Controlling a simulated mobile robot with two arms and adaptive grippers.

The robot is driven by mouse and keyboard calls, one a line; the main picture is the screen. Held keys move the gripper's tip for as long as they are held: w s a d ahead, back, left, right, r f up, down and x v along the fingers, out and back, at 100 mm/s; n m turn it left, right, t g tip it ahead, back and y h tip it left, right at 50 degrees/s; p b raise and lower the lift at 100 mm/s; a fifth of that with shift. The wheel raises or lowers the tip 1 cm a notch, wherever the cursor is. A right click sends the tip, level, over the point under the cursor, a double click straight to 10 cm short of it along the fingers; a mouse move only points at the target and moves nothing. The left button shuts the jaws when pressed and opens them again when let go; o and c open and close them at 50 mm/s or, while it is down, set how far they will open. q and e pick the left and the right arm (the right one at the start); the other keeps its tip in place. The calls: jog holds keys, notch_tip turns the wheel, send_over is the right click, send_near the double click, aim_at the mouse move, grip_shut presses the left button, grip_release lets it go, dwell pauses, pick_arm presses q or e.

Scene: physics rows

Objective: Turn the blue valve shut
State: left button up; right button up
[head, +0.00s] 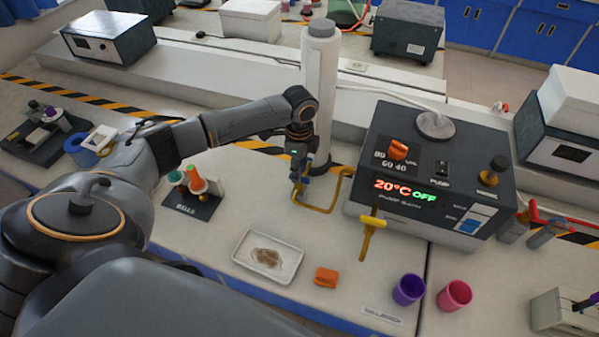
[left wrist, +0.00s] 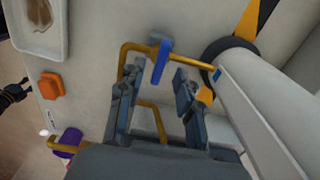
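The blue valve handle (left wrist: 161,62) shows in the left wrist view as a flat blue lever on a bent yellow pipe (left wrist: 135,47). In the head view the yellow pipe (head: 322,210) loops out beside a white column (head: 319,80), and the handle is mostly hidden by my gripper. My left gripper (head: 300,178) points down over the pipe. In the left wrist view its two fingers (left wrist: 152,98) are apart with nothing between the tips, and the handle lies just beyond them. I cannot tell whether they touch.
A grey heater unit (head: 440,165) reading 20°C OFF stands right of the pipe, with a yellow tap (head: 372,225) in front. A white tray (head: 240,252), an orange block (head: 326,277), a purple cup (head: 408,289) and a pink cup (head: 455,295) stand near the front edge.

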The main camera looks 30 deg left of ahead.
pick_arm(q)
notch_tip(320, 180, up, 10)
dwell(0.3)
jog(key=shift+f, duration=0.15)
dwell(0.3)
